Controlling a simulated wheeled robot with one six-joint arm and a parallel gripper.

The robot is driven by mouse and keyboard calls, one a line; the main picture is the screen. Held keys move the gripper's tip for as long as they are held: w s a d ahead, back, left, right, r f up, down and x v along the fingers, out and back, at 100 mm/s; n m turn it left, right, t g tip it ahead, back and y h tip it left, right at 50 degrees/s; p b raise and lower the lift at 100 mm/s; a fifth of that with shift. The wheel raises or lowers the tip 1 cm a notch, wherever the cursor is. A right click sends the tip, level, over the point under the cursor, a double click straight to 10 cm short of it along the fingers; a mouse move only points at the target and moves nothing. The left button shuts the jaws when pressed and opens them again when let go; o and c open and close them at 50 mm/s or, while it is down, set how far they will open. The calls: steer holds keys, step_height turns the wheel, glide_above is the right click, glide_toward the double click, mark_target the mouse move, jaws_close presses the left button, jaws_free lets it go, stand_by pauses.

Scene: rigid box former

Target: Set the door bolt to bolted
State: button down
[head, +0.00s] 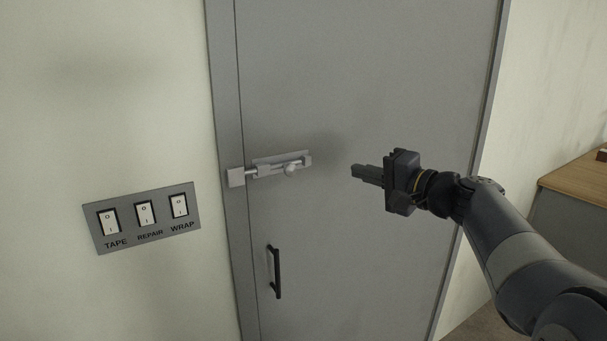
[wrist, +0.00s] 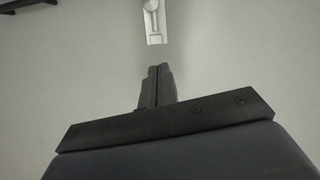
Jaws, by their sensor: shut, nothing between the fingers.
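The door bolt (head: 280,165) is a pale metal plate with a rod and a round knob (head: 290,169), mounted on the grey door. The knob sits toward the right part of the plate. A keeper block (head: 236,177) is on the door frame to the left. A short length of rod shows between plate and keeper; I cannot tell whether its tip is inside the keeper. My gripper (head: 358,171) is shut and empty, to the right of the bolt and apart from it. In the wrist view, part of the bolt (wrist: 153,22) shows at the top, beyond my shut fingers (wrist: 158,70).
A black door handle (head: 274,272) is below the bolt. A switch panel (head: 143,218) marked TAPE, REPAIR and WRAP is on the wall at left. A wooden-topped counter (head: 580,178) stands at far right. The door surface around my gripper is clear.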

mark_target(288, 168)
steer(key=w+a+f+p, duration=0.1)
steer(key=w+a+p, duration=0.3)
steer(key=a, duration=0.6)
steer(key=shift+w+a, duration=0.15)
steer(key=shift+a, duration=0.1)
steer(key=s+a+b, duration=0.1)
steer(key=b, duration=0.1)
steer(key=shift+a+f+b, duration=0.15)
steer(key=shift+a+b, duration=0.05)
steer(key=shift+b, duration=0.1)
steer(key=shift+w, duration=0.1)
stand_by(0.3)
